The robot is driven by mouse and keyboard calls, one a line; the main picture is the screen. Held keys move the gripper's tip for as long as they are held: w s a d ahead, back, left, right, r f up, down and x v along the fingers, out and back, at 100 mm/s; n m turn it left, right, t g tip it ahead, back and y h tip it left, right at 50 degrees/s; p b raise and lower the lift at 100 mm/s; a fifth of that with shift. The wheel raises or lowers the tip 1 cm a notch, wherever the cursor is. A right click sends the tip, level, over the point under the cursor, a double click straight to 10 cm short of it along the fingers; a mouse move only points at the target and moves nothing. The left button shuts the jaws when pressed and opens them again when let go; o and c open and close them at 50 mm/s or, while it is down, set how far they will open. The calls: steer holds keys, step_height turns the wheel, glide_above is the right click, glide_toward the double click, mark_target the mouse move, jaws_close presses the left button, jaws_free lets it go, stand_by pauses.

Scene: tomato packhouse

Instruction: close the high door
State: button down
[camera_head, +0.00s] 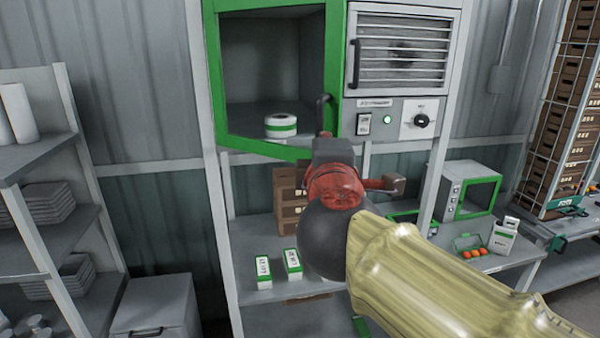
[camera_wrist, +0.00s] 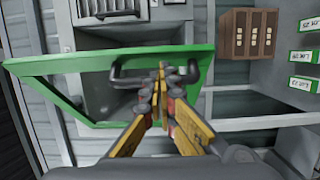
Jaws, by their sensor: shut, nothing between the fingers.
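The high door (camera_head: 262,150) is a green-framed door with a see-through middle, on the upper left of the tall grey cabinet. It stands ajar, its lower edge slanting out from the cabinet front. Its dark handle (camera_head: 323,108) is near the right side. The door also fills the upper left of the wrist view (camera_wrist: 50,70), with the black bar handle (camera_wrist: 120,82) across it. My gripper (camera_head: 323,140) is at the handle's lower end in the head view. In the wrist view its fingers (camera_wrist: 160,72) are together and overlap the handle; whether they touch it I cannot tell.
A white and green roll (camera_head: 281,125) sits inside the compartment. A vented panel (camera_head: 400,50) and a switch panel (camera_head: 390,118) are right of the door. Small boxes (camera_head: 263,272) and brown cartons (camera_head: 287,200) stand on the shelf below. A grey shelf rack (camera_head: 50,150) is at left.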

steer(key=w+d+b, duration=0.2)
steer(key=w+d, duration=0.2)
steer(key=w, duration=0.7)
steer(key=w+d+b, duration=0.2)
steer(key=w+d, duration=0.3)
steer(key=w, duration=0.6)
steer(key=shift+w, duration=0.25)
steer(key=shift+s+f, duration=0.1)
steer(key=shift+s, duration=0.05)
